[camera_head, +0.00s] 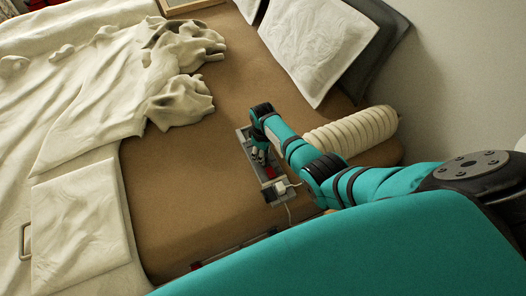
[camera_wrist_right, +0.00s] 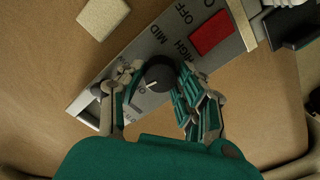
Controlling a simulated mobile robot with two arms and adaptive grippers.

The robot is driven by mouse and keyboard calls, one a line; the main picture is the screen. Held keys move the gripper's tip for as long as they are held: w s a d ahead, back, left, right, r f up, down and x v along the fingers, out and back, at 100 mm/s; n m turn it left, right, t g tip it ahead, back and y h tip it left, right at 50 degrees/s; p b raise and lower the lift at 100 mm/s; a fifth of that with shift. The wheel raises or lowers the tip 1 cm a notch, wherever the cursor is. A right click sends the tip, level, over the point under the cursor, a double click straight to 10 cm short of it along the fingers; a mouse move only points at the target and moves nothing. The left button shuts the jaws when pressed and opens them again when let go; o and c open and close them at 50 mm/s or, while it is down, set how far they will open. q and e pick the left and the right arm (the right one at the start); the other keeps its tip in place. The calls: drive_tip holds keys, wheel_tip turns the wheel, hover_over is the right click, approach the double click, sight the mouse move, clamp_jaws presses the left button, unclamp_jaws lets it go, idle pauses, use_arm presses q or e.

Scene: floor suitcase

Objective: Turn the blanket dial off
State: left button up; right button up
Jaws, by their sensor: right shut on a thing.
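The blanket control panel (camera_wrist_right: 130,57) is a grey slab printed with OFF, MID and HIGH; it also shows in the head view (camera_head: 244,134), lying on the brown bed surface. The black round dial (camera_wrist_right: 162,72) sits on it, with a short white mark on its lower-left side. Another label beside that mark is partly hidden and hard to read. My right gripper (camera_wrist_right: 152,90) is around the dial, a finger on each side, shut on it. In the head view, my right gripper (camera_head: 260,154) is over the panel and hides the dial. My left gripper is not in view.
A red switch (camera_wrist_right: 211,33) is on the panel near the dial. A pale block (camera_wrist_right: 103,17) lies beside the panel. A white cable (camera_head: 289,213) runs from the panel's near end. A cream ribbed roll (camera_head: 350,131) and pillows (camera_head: 318,42) lie right; rumpled blankets (camera_head: 90,80) lie left.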

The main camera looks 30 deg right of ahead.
drive_tip(key=shift+n, duration=1.1)
drive_tip(key=o, duration=1.2)
drive_tip(key=shift+c, duration=0.2)
wheel_tip(320, 180, up, 12)
drive_tip(key=shift+f, duration=0.1)
